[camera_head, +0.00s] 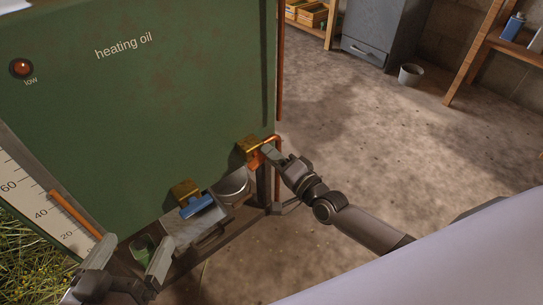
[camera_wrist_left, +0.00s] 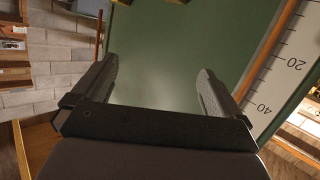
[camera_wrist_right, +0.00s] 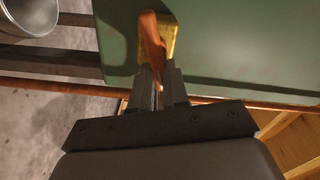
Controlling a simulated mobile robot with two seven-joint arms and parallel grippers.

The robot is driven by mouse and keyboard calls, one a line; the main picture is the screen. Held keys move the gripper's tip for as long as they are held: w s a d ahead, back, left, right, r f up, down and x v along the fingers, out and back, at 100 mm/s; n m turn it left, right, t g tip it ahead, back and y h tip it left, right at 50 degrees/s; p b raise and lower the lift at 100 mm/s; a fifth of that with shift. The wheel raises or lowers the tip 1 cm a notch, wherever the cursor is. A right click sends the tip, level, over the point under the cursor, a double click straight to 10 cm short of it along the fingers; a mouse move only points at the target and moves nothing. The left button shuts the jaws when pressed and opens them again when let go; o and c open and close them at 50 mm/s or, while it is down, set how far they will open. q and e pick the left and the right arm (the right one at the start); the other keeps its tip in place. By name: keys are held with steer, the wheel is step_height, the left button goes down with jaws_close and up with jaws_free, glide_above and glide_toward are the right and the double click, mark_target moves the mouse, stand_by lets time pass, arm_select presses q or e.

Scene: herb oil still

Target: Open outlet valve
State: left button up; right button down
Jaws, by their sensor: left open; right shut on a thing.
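A green tank labelled "heating oil" (camera_head: 125,110) fills the left of the head view. A brass valve (camera_head: 247,146) with an orange handle (camera_head: 257,159) sits at its lower right edge. My right gripper (camera_head: 268,152) is shut on the orange handle; the right wrist view shows the handle (camera_wrist_right: 151,38) held at the fingertips (camera_wrist_right: 158,72). A second brass valve (camera_head: 184,189) with a blue handle (camera_head: 197,206) sits further left. My left gripper (camera_head: 128,256) is open and empty at the bottom left, and its fingers (camera_wrist_left: 156,82) show spread apart before the tank's green wall.
A metal pot (camera_head: 233,187) and a grey tray (camera_head: 210,238) stand below the valves. A white level scale (camera_head: 28,190) is on the left. A copper pipe (camera_head: 281,60) runs up the tank's right edge. The floor to the right is mostly clear, with a bucket (camera_head: 411,74) further back.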

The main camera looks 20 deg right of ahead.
arm_select(q)
steer(key=shift+s+a+m+t+b, duration=0.3)
steer(key=shift+a+t+b, duration=0.15)
steer(key=shift+b, duration=0.25)
arm_select(e)
steer(key=shift+s+a+f+m, duration=0.15)
steer(key=shift+f+m, duration=0.15)
steer(key=shift+m, duration=0.65)
steer(key=shift+s+a+f+m, duration=0.15)
steer(key=shift+f+m, duration=0.15)
steer(key=shift+m, duration=0.65)
arm_select(q)
steer(key=shift+r, duration=0.2)
arm_select(e)
steer(key=shift+w, duration=0.1)
steer(key=c, duration=1.1)
jaws_free()
steer(key=shift+a, duration=0.1)
arm_select(q)
steer(key=shift+f, duration=0.15)
arm_select(e)
steer(key=shift+w+r, duration=0.1)
steer(key=shift+r, duration=0.05)
steer(key=shift+d, duration=0.2)
